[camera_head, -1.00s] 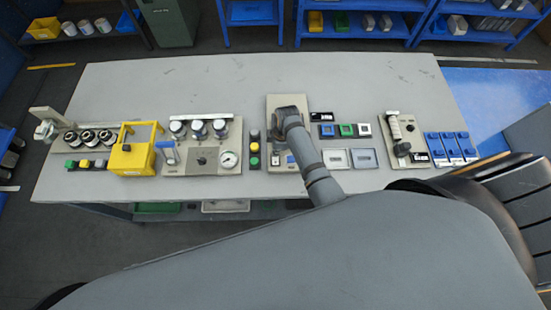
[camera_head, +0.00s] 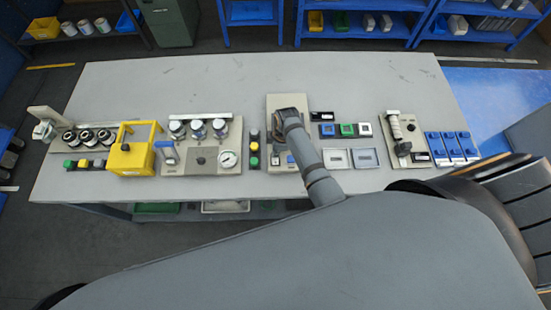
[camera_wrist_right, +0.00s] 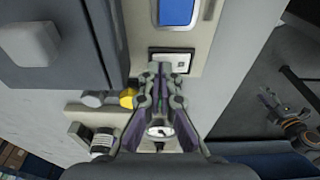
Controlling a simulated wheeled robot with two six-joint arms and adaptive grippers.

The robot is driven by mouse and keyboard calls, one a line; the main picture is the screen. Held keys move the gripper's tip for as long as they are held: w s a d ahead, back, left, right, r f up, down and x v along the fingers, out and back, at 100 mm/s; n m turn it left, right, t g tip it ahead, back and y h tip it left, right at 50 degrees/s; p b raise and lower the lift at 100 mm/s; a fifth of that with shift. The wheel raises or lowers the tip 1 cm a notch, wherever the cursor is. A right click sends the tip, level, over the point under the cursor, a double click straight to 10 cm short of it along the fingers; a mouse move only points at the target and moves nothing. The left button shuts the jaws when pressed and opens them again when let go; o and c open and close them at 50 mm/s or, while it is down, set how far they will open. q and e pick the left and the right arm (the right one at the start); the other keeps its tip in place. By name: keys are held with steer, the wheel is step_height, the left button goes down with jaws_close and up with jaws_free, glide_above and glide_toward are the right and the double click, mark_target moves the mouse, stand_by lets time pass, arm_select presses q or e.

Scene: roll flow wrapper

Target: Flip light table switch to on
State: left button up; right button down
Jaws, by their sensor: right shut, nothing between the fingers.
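In the head view a beige panel (camera_head: 276,103) stands at the middle of the table's row of devices. My right arm reaches over it and hides much of it, including my right gripper's fingertips. In the right wrist view my right gripper (camera_wrist_right: 160,72) is shut and empty, over the lower end of the beige panel. Just ahead of its tips is a small white plate (camera_wrist_right: 182,60) with dark marks, partly covered by the fingers. Beyond it is a blue rectangular piece (camera_wrist_right: 177,11) in a pale frame. I cannot tell which part is the light table switch, or whether the tips touch it.
A column of coloured buttons (camera_head: 254,148) stands left of the panel. Two pale framed plates (camera_head: 364,159) and square buttons (camera_head: 346,130) are to its right. Several blue switches (camera_head: 451,147) sit at the right end. The back of the grey table (camera_head: 200,80) is clear.

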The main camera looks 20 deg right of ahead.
steer(key=shift+f, duration=0.3)
step_height(320, 180, up, 3)
steer(key=p, duration=0.2)
steer(key=shift+p, duration=0.4)
steer(key=shift+r, duration=2.05)
